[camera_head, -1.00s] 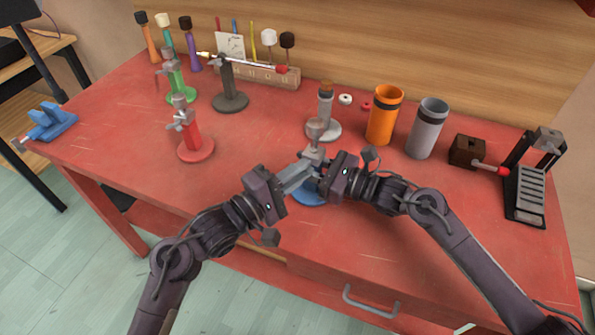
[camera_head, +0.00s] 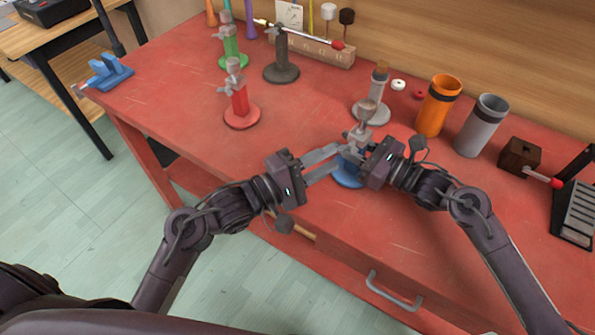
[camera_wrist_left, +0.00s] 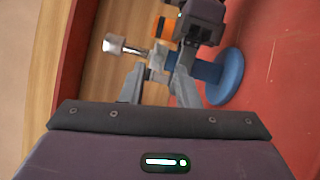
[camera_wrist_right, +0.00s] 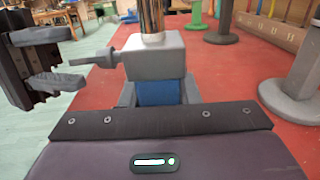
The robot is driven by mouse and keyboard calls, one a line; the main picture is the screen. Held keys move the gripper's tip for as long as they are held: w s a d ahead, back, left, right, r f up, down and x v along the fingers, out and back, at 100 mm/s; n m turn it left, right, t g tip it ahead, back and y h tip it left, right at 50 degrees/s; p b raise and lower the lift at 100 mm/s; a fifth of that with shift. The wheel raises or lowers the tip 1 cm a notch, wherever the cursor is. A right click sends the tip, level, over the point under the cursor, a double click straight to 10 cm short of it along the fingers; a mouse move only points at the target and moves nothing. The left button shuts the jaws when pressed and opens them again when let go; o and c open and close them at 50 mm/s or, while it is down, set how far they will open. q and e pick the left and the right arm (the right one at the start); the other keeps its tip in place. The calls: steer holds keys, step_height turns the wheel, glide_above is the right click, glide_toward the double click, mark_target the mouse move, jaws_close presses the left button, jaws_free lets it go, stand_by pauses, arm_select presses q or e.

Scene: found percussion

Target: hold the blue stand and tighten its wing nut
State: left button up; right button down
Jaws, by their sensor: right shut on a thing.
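The blue stand has a round blue base (camera_head: 347,179) near the table's front edge and a blue post that shows in the right wrist view (camera_wrist_right: 158,93). A grey clamp block (camera_wrist_right: 153,58) sits on the post. The wing nut (camera_wrist_right: 95,58) sticks out from the block towards my left gripper. My right gripper (camera_head: 359,160) is shut on the blue post below the block. My left gripper (camera_head: 338,158) is open, its two fingers apart at the wing nut's side. In the left wrist view the wing nut (camera_wrist_left: 157,57) shows between the fingertips, with no contact visible.
A red stand (camera_head: 238,103), a green stand (camera_head: 230,47) and a dark stand (camera_head: 281,60) stand at the left and back. A grey stand (camera_head: 378,93), an orange tube (camera_head: 436,108) and a grey tube (camera_head: 480,128) are behind and right.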

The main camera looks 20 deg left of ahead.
mark_target(345, 152)
arm_select(q)
steer(key=v, duration=0.7)
steer(key=shift+s+a, duration=0.3)
steer(key=shift+a, duration=0.05)
steer(key=shift+f, duration=0.1)
steer(key=o, duration=0.4)
steer(key=shift+d, duration=0.1)
steer(key=o, duration=0.3)
steer(key=shift+d+m, duration=0.3)
steer(key=shift+m, duration=0.2)
steer(key=s+d+r+m+t+y, duration=0.1)
steer(key=s+d+m+t+y, duration=0.25)
steer(key=m+y, duration=0.45)
steer(key=w+d, duration=0.1)
steer(key=w, duration=0.3)
steer(key=w+d+m+h, duration=0.1)
steer(key=w+d, duration=0.1)
steer(key=w, duration=0.1)
steer(key=w+d+m, duration=0.1)
steer(key=w, duration=0.3)
steer(key=shift+w+d+h, duration=0.3)
steer(key=shift+d+h, duration=0.1)
steer(key=shift+c, duration=0.4)
